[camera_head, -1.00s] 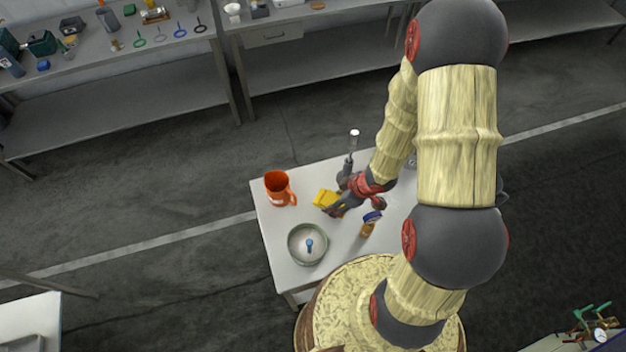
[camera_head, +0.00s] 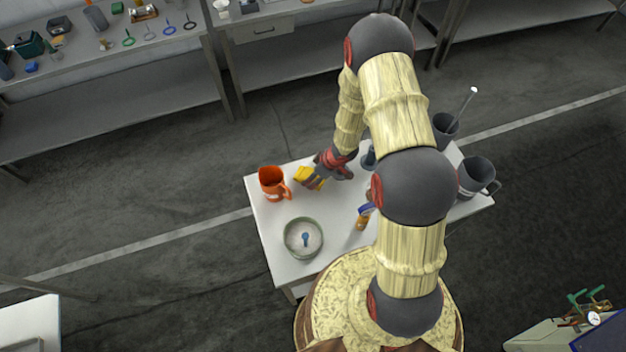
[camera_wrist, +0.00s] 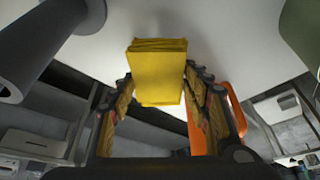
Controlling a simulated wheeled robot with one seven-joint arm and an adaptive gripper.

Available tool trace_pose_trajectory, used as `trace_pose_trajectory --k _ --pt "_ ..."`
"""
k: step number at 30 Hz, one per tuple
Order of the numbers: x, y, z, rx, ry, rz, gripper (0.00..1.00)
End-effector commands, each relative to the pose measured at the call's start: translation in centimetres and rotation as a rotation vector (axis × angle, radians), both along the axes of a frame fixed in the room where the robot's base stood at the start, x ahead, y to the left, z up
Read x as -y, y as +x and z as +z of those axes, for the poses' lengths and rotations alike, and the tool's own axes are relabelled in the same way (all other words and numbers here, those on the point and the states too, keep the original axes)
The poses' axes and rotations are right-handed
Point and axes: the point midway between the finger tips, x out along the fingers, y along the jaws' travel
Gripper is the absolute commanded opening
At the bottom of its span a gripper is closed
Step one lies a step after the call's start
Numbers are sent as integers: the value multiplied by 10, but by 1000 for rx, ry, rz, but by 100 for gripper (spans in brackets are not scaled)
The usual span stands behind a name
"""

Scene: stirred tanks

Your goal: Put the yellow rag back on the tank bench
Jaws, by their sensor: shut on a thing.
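The yellow rag (camera_head: 308,178) is a folded block held at the tips of my gripper (camera_head: 322,169), over the back left part of the white table (camera_head: 268,236). In the wrist view the rag (camera_wrist: 158,72) sits between the two fingers of my gripper (camera_wrist: 158,92), which are shut on its sides. The white table top shows behind it. From these views I cannot tell how high the rag is above the table. Which surface is the tank bench is not clear from the frames.
An orange mug (camera_head: 271,184) stands just left of the rag. A round green-rimmed dish (camera_head: 303,238) and a small amber bottle (camera_head: 362,219) are nearer the front. Dark grey vessels (camera_head: 476,176) stand at the right. Long grey benches (camera_head: 105,65) with tools line the back.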

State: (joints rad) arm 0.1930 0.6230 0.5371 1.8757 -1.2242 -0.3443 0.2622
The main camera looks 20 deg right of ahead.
Motion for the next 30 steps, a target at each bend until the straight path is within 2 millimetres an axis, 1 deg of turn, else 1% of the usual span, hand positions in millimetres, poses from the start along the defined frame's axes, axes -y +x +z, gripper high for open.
trace_pose_trajectory --k 3,6,14,18,19,27,30 --pt "-1 -1 -19 -4 1 0 24" --pt "0 0 -30 -2 1 0 24" --pt "0 0 -31 0 0 0 24" --pt "0 0 -35 -1 1 0 24" --pt "0 0 -34 -1 1 0 49" --pt "0 0 -34 -1 1 0 65" --pt "0 0 -34 -1 1 0 66"
